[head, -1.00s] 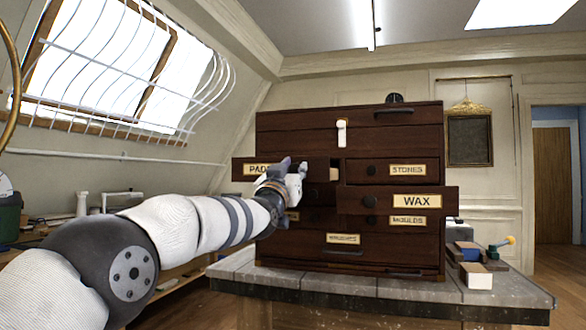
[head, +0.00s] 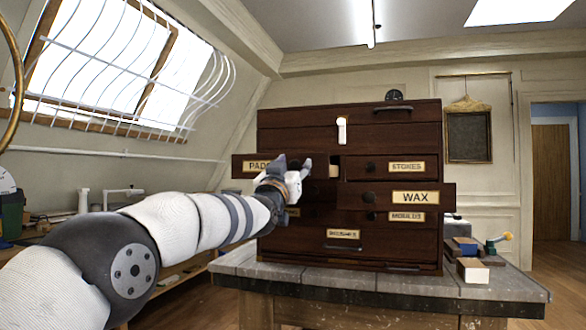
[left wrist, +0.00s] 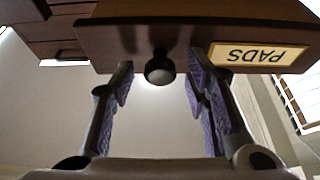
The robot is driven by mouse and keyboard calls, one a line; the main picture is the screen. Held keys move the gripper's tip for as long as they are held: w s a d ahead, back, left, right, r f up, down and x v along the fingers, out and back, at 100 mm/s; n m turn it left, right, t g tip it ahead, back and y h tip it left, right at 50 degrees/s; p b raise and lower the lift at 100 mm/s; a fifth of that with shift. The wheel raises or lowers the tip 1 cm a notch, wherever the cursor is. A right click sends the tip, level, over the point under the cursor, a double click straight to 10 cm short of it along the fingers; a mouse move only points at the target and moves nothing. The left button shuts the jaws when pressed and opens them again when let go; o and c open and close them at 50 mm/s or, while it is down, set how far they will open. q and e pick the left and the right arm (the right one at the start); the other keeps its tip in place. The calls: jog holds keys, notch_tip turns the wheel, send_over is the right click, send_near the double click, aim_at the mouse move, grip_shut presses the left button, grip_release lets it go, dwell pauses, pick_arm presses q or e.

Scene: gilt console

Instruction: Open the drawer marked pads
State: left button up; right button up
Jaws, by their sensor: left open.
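The pads drawer (head: 243,166) is at the upper left of the dark wooden chest and stands out from it. Its "PADS" label is partly covered by my left gripper (head: 300,172) in the head view. In the left wrist view the drawer front (left wrist: 180,40) appears upside down, with its label (left wrist: 254,54) at right and a dark round knob (left wrist: 159,68) near the middle. My left gripper (left wrist: 160,85) is open, its two purple-padded fingers on either side of the knob with gaps showing. My right gripper is not in view.
The wax drawer (head: 390,197) also stands out, at lower right. The stones drawer (head: 383,168) and moulds drawer (head: 383,217) sit further back. The chest stands on a grey-topped bench (head: 300,276). Small blocks (head: 473,270) lie on the bench at right.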

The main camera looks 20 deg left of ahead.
pick_arm(q)
jog(key=shift+s, duration=0.1)
jog(key=v, duration=1.1)
jog(key=shift+s+f, duration=0.25)
jog(key=shift+s, duration=0.1)
